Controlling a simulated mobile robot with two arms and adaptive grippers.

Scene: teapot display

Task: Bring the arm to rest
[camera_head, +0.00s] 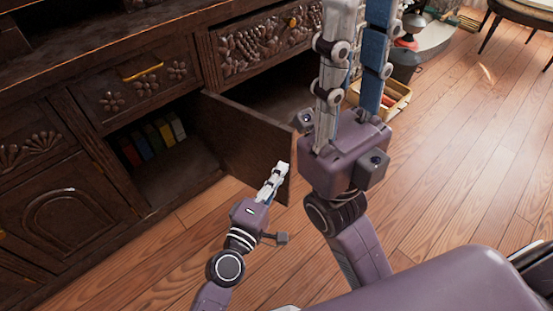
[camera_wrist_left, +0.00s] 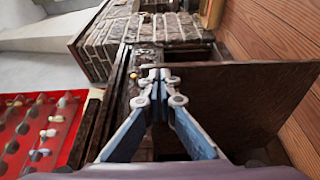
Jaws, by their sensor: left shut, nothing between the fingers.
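My left gripper (camera_head: 282,168) is low in the head view, in front of the open cabinet door (camera_head: 238,140). Its fingers are together and empty. I cannot tell whether they touch the door. In the left wrist view, the same gripper's fingertips (camera_wrist_left: 160,75) meet in the middle, with the brown door panel (camera_wrist_left: 245,100) to their right. My right gripper (camera_head: 358,60) is large and close in the head view, pointing up. Its fingertips are cut off by the top edge, and it covers part of the cabinet behind it.
The dark carved cabinet (camera_head: 60,195) fills the left. Several books (camera_head: 152,138) stand in its open compartment. Wood floor (camera_head: 460,150) lies clear on the right. A yellow crate (camera_head: 398,104) is behind my right gripper. A red display board (camera_wrist_left: 45,130) shows in the left wrist view.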

